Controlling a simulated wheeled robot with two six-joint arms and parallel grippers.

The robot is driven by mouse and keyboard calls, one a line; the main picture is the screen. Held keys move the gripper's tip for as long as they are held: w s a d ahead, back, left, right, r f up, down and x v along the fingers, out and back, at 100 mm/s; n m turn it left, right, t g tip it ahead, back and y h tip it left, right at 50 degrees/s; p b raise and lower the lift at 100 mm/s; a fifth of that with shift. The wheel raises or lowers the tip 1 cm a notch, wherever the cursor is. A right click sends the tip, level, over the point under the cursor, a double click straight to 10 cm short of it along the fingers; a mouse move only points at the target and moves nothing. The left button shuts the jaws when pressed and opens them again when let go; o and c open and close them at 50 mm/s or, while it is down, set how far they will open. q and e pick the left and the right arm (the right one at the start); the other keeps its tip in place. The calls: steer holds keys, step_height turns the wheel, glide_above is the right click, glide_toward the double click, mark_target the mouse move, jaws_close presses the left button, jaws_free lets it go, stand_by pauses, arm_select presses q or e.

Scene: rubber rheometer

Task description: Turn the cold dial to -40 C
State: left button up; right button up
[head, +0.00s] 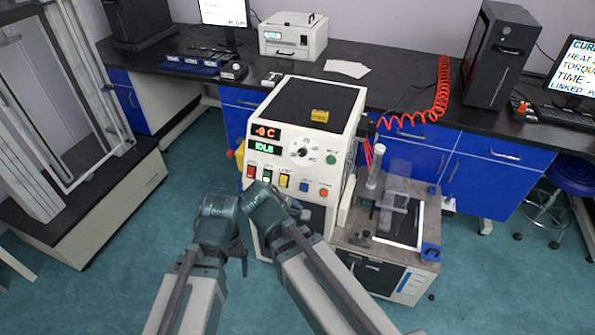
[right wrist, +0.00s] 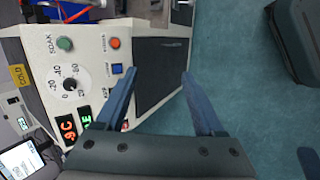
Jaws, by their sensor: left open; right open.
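A red display (head: 266,132) shows a C reading. My right gripper (right wrist: 158,76) is open and empty, its two blue fingers to the right of the dial and apart from it. My left gripper (head: 238,245) is low in front of the machine, its fingertips mostly hidden.
A green SOAK button (right wrist: 65,44), an orange button (right wrist: 114,43) and a blue button (right wrist: 117,68) are near the dial. Rocker switches (head: 267,177) line the panel below the displays. A press unit (head: 390,265) stands right of the machine. The floor (head: 120,270) at left is clear.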

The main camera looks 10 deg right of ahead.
steer(key=w+d+f+n+t+h+b, duration=0.3)
steer(key=w+d+f+n+t+b, duration=0.15)
steer(key=w+n+b, duration=0.4)
steer(key=n+t+b, duration=0.7)
steer(key=n+b, duration=0.2)
steer(key=n, duration=0.3)
glide_toward(301, 154)
arm_select(q)
step_height(301, 154, down, 20)
steer(key=shift+f, duration=0.25)
arm_select(e)
steer(key=shift+h, duration=0.4)
steer(key=x, duration=0.8)
steer(key=shift+w+f, duration=0.15)
steer(key=shift+w, duration=0.15)
jaws_close()
